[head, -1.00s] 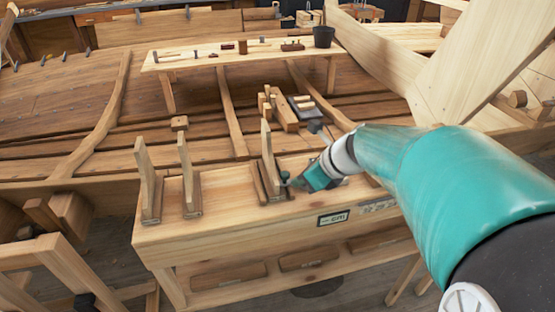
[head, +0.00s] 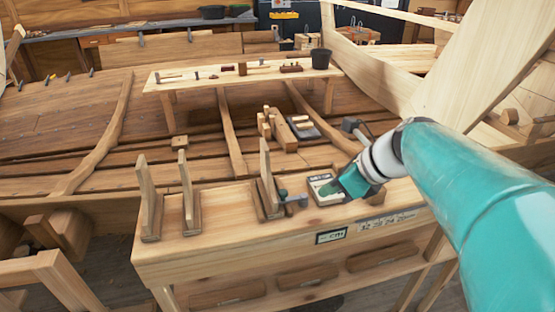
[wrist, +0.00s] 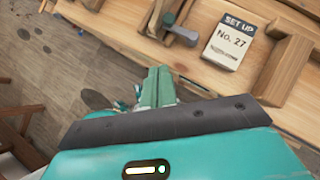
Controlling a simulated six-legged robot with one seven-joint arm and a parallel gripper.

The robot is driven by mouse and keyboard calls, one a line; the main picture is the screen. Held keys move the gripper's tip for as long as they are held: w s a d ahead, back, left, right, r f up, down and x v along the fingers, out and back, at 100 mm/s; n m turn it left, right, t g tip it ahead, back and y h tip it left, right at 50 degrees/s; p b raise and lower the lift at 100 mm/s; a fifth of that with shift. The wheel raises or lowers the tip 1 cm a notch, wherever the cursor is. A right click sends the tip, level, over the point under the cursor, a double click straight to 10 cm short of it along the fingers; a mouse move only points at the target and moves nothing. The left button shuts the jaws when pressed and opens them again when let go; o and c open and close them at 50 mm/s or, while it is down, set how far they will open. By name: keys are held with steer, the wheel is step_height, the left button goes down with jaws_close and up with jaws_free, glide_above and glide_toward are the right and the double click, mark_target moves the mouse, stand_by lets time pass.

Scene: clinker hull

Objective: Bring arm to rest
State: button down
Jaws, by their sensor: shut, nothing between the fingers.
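My gripper (head: 340,190) hangs over the right part of the wooden workbench (head: 235,240), its teal body hiding part of the bench top. In the wrist view my gripper (wrist: 158,84) has its teal fingers together with nothing between them. The fingers point over the bench's edge, with the floor showing to the left. A small card (wrist: 229,42) reading "SET UP No. 27" lies on the bench. A grey-blue clamp-like tool (head: 292,198) sits at the foot of the rightmost upright wooden piece (head: 268,180), apart from my gripper.
Two more upright wooden pieces (head: 148,200) (head: 188,185) stand at the bench's left. Behind are the planked hull and a raised plank (head: 210,85) with tools and a dark bucket (head: 320,59). A large slanted timber (head: 480,75) rises at right, near my arm.

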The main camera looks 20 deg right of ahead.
stand_by(0.4)
steer(key=s+a+f+n+h, duration=0.1)
steer(key=a+n, duration=0.3)
steer(key=n, duration=0.6)
steer(key=s+a+f+n+h, duration=0.1)
steer(key=s+a+n, duration=0.3)
steer(key=n, duration=0.6)
steer(key=s+a+f+n+g+h, duration=0.1)
steer(key=s+a+f+n+h, duration=0.1)
steer(key=a+n, duration=0.4)
steer(key=s+n, duration=0.1)
steer(key=n, duration=0.2)
steer(key=shift+f+n, duration=0.2)
steer(key=shift+n, duration=0.2)
